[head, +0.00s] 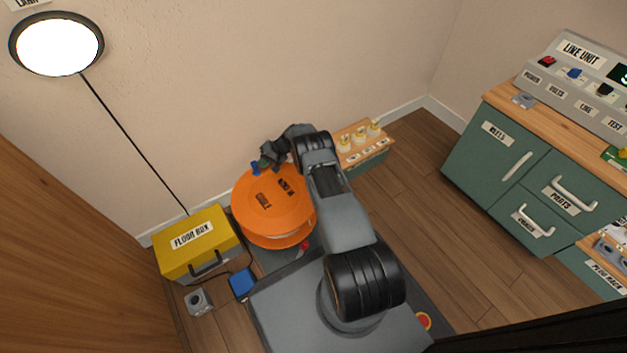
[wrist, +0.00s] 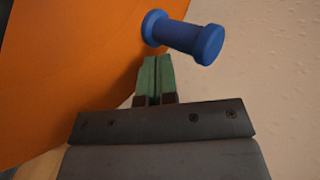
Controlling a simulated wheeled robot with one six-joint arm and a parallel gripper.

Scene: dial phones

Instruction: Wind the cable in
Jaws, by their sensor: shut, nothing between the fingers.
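An orange cable reel (head: 262,203) lies in front of the wall in the head view, with dark lettering on its face. A blue crank knob (head: 255,168) stands out at its upper rim. In the wrist view the blue knob (wrist: 184,37), spool-shaped with wider ends, juts from the orange reel disc (wrist: 70,60). My gripper (head: 266,162) is beside the knob. In the wrist view its green fingertips (wrist: 156,66) are shut together, just below the knob, with nothing between them. I cannot tell whether they touch it. A pale band of wound cable (head: 275,239) shows under the top disc.
A yellow floor box (head: 195,243) stands left of the reel, with a blue block (head: 242,283) and a grey socket (head: 198,301) near it. A small wooden-topped stand (head: 360,143) is right of my gripper. Green cabinets (head: 510,170) stand at the right; floor (head: 415,190) between is clear.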

